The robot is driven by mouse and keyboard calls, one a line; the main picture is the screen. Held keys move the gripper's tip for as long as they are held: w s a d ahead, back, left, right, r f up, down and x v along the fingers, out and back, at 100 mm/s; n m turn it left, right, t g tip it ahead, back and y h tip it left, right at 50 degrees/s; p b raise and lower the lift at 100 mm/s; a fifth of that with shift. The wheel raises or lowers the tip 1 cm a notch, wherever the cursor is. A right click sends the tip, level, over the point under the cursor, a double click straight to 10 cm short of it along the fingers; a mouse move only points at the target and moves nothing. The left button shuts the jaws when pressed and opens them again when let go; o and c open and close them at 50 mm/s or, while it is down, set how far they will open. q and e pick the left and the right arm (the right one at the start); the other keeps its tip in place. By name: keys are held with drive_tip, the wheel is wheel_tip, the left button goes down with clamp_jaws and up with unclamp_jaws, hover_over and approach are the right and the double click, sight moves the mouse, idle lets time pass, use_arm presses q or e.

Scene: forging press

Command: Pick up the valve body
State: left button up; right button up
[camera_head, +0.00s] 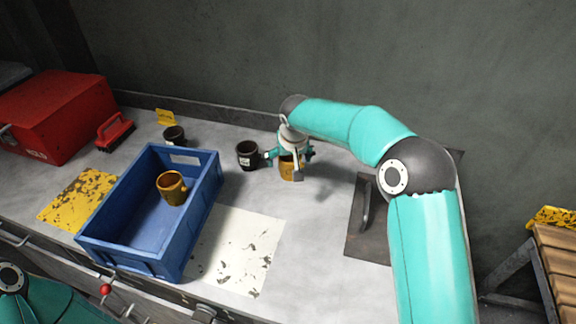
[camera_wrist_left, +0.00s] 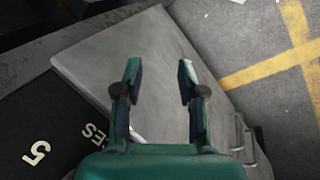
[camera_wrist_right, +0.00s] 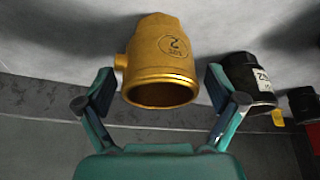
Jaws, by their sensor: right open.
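A yellow-brown valve body (camera_head: 287,169) stands on the grey bench below my right gripper (camera_head: 290,157). In the right wrist view the valve body (camera_wrist_right: 163,62) shows a round mark and a side stub, between and just beyond the fingertips. My right gripper (camera_wrist_right: 160,100) is open, with a finger on either side and a gap to the valve body. A second yellow valve body (camera_head: 171,188) sits in the blue crate (camera_head: 200,215). My left gripper (camera_wrist_left: 157,75) is open and empty above a grey plate in the left wrist view.
Two dark cup-like parts, one (camera_head: 248,155) close left of the right gripper and one (camera_head: 174,135) behind the crate, stand on the bench. A red toolbox (camera_head: 60,115) and red brush (camera_head: 115,131) are at left. A dark plate with a handle (camera_head: 366,205) lies at right.

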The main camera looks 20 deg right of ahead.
drive_tip(key=shift+w+f, duration=0.25)
drive_tip(key=shift+f, duration=0.25)
drive_tip(key=c, duration=1.6)
drive_tip(key=shift+r, duration=0.1)
